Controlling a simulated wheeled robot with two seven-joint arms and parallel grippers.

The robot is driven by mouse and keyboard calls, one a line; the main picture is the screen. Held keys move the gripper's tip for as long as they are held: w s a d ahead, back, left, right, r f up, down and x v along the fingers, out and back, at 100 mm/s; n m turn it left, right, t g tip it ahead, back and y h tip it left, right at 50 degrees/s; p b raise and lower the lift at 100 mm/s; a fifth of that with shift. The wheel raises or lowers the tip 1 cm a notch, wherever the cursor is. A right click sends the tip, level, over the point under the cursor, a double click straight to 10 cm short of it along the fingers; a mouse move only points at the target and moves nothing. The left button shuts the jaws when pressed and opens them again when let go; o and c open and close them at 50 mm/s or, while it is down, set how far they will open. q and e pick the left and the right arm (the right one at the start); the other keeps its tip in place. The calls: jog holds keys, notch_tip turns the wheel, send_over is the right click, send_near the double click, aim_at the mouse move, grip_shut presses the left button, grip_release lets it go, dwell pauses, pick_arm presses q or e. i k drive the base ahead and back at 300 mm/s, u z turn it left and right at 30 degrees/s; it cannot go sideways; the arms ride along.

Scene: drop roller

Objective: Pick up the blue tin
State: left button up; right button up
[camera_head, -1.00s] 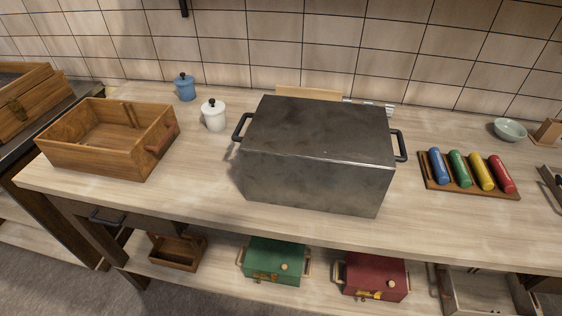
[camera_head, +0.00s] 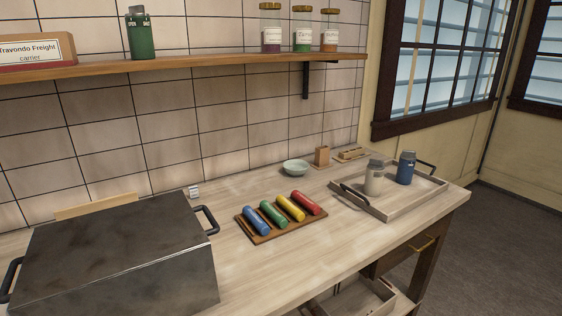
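A dark blue tin-like container (camera_head: 406,168) stands upright on a wooden tray (camera_head: 432,193) at the right end of the counter. A pale grey-white container (camera_head: 374,178) of similar shape stands just left of it on the same tray. Neither of my grippers is in view, and nothing is held in the picture. The small blue lidded pot seen earlier at the left of the counter is out of this view.
A large dark metal box (camera_head: 115,255) with side handles fills the counter's left. A rack (camera_head: 290,232) holds blue, green, yellow and red rollers. A pale green bowl (camera_head: 295,167) stands behind. A wall shelf (camera_head: 200,64) holds a green canister (camera_head: 140,35) and jars.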

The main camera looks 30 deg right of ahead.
aim_at(406, 169)
jog(key=z, duration=1.85)
